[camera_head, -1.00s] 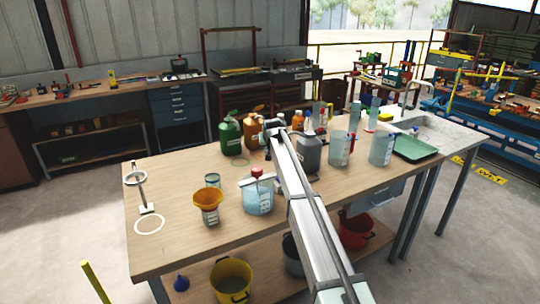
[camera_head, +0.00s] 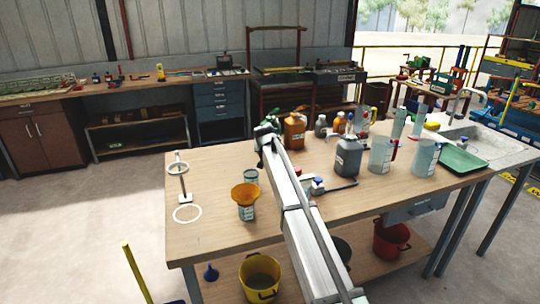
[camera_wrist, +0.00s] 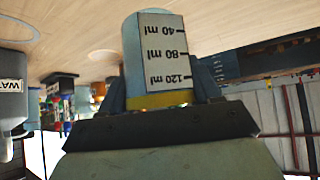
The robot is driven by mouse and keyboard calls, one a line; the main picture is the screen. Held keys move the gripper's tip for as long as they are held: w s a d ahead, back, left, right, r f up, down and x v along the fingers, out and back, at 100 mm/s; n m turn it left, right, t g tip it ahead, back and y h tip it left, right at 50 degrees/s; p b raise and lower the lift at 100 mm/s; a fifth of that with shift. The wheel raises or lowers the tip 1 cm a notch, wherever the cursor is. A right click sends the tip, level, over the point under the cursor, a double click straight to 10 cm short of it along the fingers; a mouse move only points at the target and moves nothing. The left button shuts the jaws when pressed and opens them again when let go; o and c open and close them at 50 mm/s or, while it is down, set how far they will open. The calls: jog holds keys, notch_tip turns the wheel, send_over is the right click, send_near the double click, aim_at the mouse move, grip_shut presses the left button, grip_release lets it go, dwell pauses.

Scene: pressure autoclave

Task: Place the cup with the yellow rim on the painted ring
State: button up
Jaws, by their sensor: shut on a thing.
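The cup with the yellow rim (camera_wrist: 150,60) is between the fingers of my gripper (camera_wrist: 160,95) in the wrist view, which is shut on it. Its pale side has a white label with ml marks, upside down in the picture, and the yellow rim lies close to the gripper. In the head view my gripper (camera_head: 266,140) is over the bench's far side and the cup cannot be made out.
A ring stand (camera_head: 184,185) stands just behind the white ring. An orange funnel (camera_head: 245,194) sits on a container to its right. A grey jug (camera_head: 347,158) and clear beakers (camera_head: 382,155) stand right of my arm. The bench's left part (camera_head: 220,165) is mostly clear.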

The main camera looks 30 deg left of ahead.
aim_at(182, 185)
jog(key=s+a+r, duration=0.3)
jog(key=s+a, duration=0.2)
jog(key=a, duration=0.1)
jog(key=s+f+n+y, duration=0.1)
jog(key=s+f, duration=0.1)
jog(key=s, duration=1.1)
jog(key=s+d+f+n+g+y, duration=0.1)
jog(key=s+f+n, duration=0.1)
jog(key=s, duration=1.2)
jog(key=s+d+f+n+g+y, duration=0.1)
jog(key=s+f, duration=0.3)
jog(key=s, duration=1)
jog(key=shift+d+n, duration=0.15)
jog(key=shift+n, duration=0.15)
jog(key=shift+w+a+f, duration=0.1)
jog(key=shift+w+a, duration=0.15)
jog(key=shift+a, duration=0.15)
jog(key=w+a, duration=0.9)
jog(key=shift+w+a, duration=0.1)
jog(key=shift+w, duration=0.05)
jog(key=w+a, duration=0.2)
jog(key=shift+w+a, duration=0.25)
jog(key=shift+a, duration=0.05)
jog(key=shift+w+f, duration=0.15)
jog(key=shift+f, duration=0.55)
jog(key=shift+f, duration=0.2)
